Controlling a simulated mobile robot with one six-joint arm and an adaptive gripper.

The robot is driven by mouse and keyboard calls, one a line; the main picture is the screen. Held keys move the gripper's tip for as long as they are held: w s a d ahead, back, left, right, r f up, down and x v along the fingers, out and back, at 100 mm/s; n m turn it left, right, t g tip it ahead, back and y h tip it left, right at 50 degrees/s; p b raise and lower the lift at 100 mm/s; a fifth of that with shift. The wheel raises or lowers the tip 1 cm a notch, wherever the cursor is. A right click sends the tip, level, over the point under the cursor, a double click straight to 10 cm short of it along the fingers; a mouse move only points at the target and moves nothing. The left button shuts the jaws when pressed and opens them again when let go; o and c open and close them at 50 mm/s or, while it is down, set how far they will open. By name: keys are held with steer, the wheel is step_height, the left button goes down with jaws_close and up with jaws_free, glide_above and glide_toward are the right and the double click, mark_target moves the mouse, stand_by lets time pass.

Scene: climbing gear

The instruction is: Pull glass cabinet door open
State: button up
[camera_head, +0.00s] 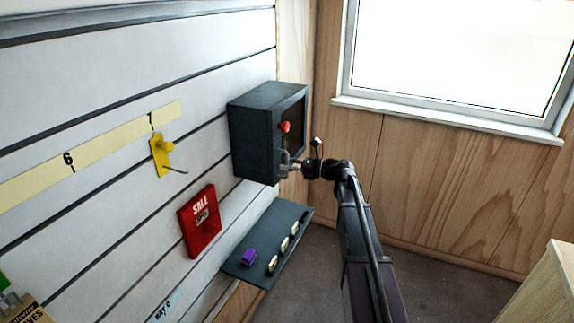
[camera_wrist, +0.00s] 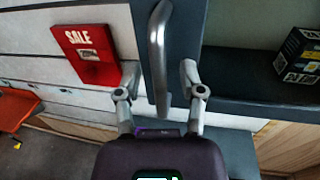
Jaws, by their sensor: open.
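The dark grey cabinet (camera_head: 255,135) hangs on the slatted wall. Its glass door (camera_head: 294,115) faces right and looks closed, with a dark frame around the pane. A red round thing (camera_head: 284,127) shows at the door. In the wrist view the curved metal door handle (camera_wrist: 157,45) runs down between my two fingers. My gripper (camera_wrist: 160,78) is open, one finger on each side of the handle, with gaps visible. In the head view my gripper (camera_head: 291,166) is at the cabinet's lower front corner.
A black box with white lettering (camera_wrist: 301,55) shows inside the cabinet. A dark shelf (camera_head: 257,268) with a purple item (camera_head: 248,257) and several small pieces is below. A red SALE sign (camera_head: 199,222) and a yellow hook (camera_head: 160,155) are on the wall.

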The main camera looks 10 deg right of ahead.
jaws_close()
steer(key=shift+s+d, duration=0.1)
steer(key=shift+s, duration=0.05)
